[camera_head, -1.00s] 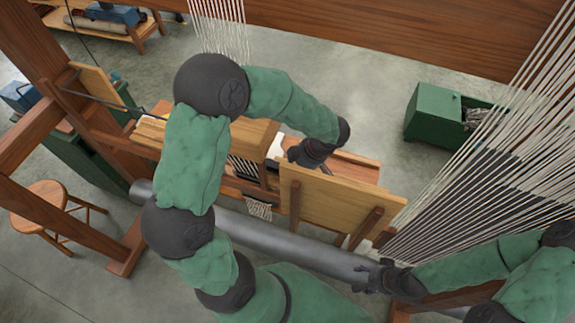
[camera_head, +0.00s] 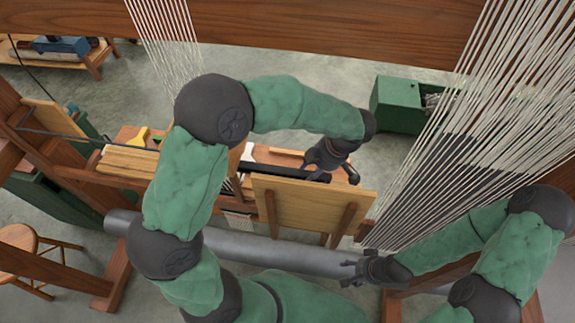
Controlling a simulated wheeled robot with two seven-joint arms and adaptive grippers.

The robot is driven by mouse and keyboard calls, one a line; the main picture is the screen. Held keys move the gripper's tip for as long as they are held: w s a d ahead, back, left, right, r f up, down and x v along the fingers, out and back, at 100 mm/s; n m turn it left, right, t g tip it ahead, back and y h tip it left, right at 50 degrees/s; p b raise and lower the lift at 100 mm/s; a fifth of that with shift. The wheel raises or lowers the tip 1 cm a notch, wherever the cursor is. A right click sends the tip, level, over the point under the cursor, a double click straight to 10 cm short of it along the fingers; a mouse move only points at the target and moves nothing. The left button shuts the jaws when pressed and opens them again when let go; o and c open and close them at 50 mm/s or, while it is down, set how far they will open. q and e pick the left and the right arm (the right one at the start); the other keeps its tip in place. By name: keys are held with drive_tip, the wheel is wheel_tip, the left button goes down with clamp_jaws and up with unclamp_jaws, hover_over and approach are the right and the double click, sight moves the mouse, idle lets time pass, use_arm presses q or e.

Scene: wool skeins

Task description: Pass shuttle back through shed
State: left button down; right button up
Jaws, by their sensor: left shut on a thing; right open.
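My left gripper (camera_head: 332,165) is shut above the loom, behind the tilted wooden panel. It appears to be on a long dark bar, seemingly the shuttle (camera_head: 285,172), though the fingers hide the contact. The bar lies about level, running left from the fingers along the panel's top edge. My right gripper (camera_head: 353,270) is open and empty, fingers pointing left, just above the grey roller. Pale warp threads (camera_head: 455,150) fan down on the right, above my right forearm. I cannot make out the shed opening.
The wooden panel (camera_head: 300,215) stands between my two grippers. The grey roller (camera_head: 215,242) crosses below. A wooden beam (camera_head: 330,32) spans the top. A green box (camera_head: 398,105) stands on the floor behind, a stool (camera_head: 28,262) at left.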

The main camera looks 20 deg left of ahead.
use_arm(q)
drive_tip(key=w+d, duration=0.2)
drive_tip(key=d, duration=0.8)
drive_tip(key=shift+w, duration=0.35)
drive_tip(key=shift+d, duration=0.15)
idle(0.3)
drive_tip(key=shift+a+b, duration=0.3)
